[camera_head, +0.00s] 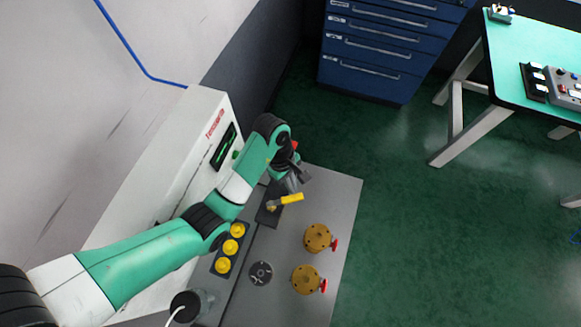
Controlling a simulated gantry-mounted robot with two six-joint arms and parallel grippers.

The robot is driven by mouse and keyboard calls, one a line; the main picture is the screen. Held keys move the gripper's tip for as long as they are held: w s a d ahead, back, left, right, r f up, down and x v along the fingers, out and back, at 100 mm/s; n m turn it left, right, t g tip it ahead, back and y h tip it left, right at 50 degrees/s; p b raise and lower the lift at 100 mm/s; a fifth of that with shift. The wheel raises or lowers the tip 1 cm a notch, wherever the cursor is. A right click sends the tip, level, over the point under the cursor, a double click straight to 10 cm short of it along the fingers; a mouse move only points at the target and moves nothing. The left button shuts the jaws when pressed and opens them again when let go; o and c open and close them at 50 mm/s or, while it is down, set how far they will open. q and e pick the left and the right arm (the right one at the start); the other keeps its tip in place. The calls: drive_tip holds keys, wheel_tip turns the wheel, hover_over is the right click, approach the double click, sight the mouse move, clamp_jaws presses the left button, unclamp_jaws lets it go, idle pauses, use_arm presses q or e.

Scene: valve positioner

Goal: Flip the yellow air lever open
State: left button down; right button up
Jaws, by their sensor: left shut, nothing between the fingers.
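The yellow air lever (291,198) sits on a small dark block on the grey panel, its handle pointing to the right and slightly up in the head view. My left arm, green and white, reaches in from the lower left. My left gripper (301,176) is shut and empty, just above the lever in the picture. I cannot tell whether it touches the lever. The gripper and wrist partly hide the panel behind the lever. My right gripper is not in view.
Two brass valves (318,237) with red handles stand right of centre on the panel. A block of yellow buttons (230,248) and a round dark disc (260,273) lie near my forearm. A white cabinet (170,170) with a green display stands behind the arm. Blue drawers (375,50) are farther back.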

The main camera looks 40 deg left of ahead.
use_arm(q)
drive_tip(key=shift+s+d, duration=0.15)
drive_tip(key=shift+d, duration=0.35)
drive_tip(key=shift+s+d, duration=0.15)
drive_tip(key=shift+d, duration=0.35)
drive_tip(key=shift+s+d+p, duration=0.35)
drive_tip(key=shift+s+d, duration=0.25)
drive_tip(key=shift+d, duration=0.35)
wheel_tip(320, 180, up, 10)
drive_tip(key=w+a+p, duration=0.1)
drive_tip(key=w+p, duration=0.1)
drive_tip(key=p, duration=0.7)
drive_tip(key=shift+f, duration=0.15)
